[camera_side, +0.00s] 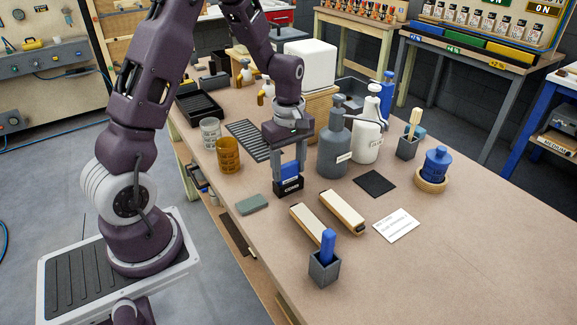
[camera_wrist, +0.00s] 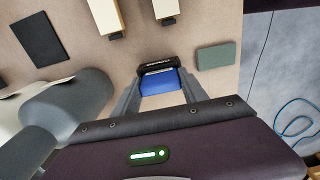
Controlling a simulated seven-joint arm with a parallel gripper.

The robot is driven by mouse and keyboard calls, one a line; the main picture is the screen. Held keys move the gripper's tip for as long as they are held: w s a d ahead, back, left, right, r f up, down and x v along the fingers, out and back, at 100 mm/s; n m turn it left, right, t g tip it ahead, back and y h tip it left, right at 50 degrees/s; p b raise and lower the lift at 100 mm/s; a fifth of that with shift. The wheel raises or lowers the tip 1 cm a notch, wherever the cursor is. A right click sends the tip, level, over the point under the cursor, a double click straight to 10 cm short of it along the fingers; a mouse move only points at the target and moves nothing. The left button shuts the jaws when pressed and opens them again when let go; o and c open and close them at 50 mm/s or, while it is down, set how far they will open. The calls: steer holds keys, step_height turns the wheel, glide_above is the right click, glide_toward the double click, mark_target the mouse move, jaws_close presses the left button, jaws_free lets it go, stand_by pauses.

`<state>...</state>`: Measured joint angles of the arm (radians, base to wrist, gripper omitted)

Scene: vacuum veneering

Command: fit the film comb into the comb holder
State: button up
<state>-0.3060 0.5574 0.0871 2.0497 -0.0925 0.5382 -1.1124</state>
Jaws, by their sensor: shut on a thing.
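My gripper (camera_side: 289,168) points down over the middle of the table, its fingers shut on a blue piece (camera_side: 291,172), which I take to be the film comb. The wrist view shows the blue comb (camera_wrist: 160,83) between the two grey fingers. A black block with white lettering (camera_side: 289,187), which looks like the comb holder, is directly at the comb's lower end; it also shows in the wrist view (camera_wrist: 157,67). The comb's lower edge is hidden by this block. I cannot tell how deep the comb sits or whether it touches the bottom.
A grey-green block (camera_side: 252,204) lies left of the black block, two wooden bars (camera_side: 341,212) in front. A grey bottle (camera_side: 333,145) stands close on the right. An amber cup (camera_side: 229,157) and a slotted dark mat (camera_side: 248,140) are behind left.

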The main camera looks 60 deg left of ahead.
steer(key=o, duration=1.2)
steer(key=shift+f, duration=0.1)
steer(key=s+d+r+m+t, duration=0.1)
steer(key=s+d+r+m, duration=0.1)
steer(key=r, duration=0.6)
steer(key=s+d+r+m, duration=0.1)
steer(key=d+r, duration=0.1)
steer(key=r, duration=0.7)
steer(key=s+d+r+m+t, duration=0.1)
steer(key=s+d+m, duration=0.2)
steer(key=s+m, duration=0.2)
steer(key=s+d+r+m+t, duration=0.1)
steer(key=s+d+m+t, duration=0.1)
steer(key=s+m, duration=0.3)
steer(key=s+d+r+m+t, duration=0.1)
steer(key=s+d+m, duration=0.3)
steer(key=s, duration=0.3)
steer(key=shift+m+t, duration=0.3)
steer(key=shift+m, duration=0.2)
